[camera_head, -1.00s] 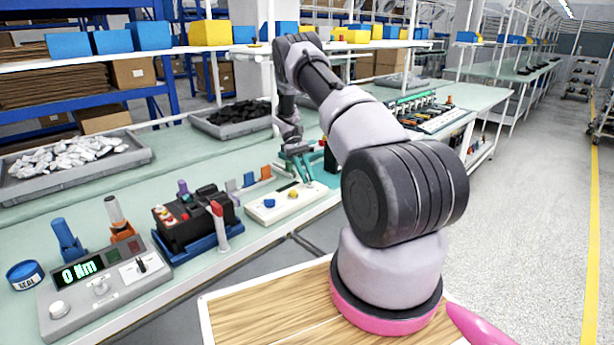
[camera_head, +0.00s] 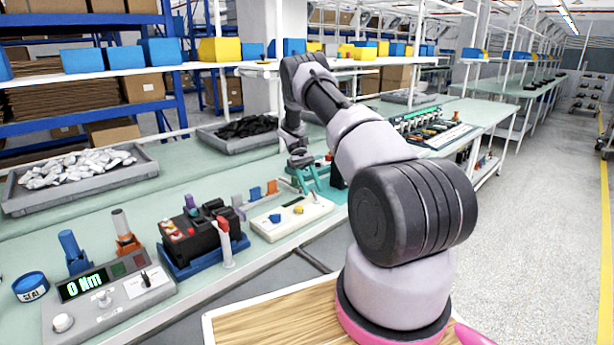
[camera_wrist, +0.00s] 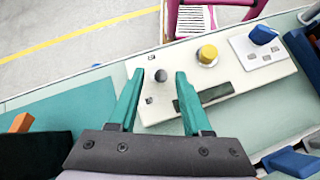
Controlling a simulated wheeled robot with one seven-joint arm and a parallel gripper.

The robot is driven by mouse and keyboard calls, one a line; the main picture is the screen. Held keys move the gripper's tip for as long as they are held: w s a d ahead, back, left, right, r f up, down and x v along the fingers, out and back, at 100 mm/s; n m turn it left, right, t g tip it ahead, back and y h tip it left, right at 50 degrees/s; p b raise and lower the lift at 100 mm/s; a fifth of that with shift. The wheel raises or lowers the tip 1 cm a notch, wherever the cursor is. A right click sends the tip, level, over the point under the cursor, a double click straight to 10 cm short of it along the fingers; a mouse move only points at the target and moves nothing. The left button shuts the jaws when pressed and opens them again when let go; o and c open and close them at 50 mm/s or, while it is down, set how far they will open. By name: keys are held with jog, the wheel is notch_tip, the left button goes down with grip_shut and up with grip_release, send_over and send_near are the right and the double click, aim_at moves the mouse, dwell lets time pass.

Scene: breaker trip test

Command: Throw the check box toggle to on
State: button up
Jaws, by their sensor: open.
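The check box (camera_head: 283,222) is a flat white box at the bench's front edge, right of the black battery-like unit. In the wrist view the white check box (camera_wrist: 225,82) carries a small dark round-topped toggle (camera_wrist: 161,75), a yellow knob (camera_wrist: 208,56), a blue knob (camera_wrist: 262,35) and a dark display. My gripper (camera_wrist: 159,73) is open, its teal fingers on either side of the toggle in the picture. I cannot tell whether they touch it. In the head view my gripper (camera_head: 306,180) hangs over the far right end of the box; the toggle is not clear there.
A torque tester (camera_head: 110,298) reading "0 Nm" stands at the left front. Grey trays (camera_head: 85,180) sit behind. A bare strip of bench lies between.

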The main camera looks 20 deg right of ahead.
jog(key=v, duration=0.9)
dwell(0.5)
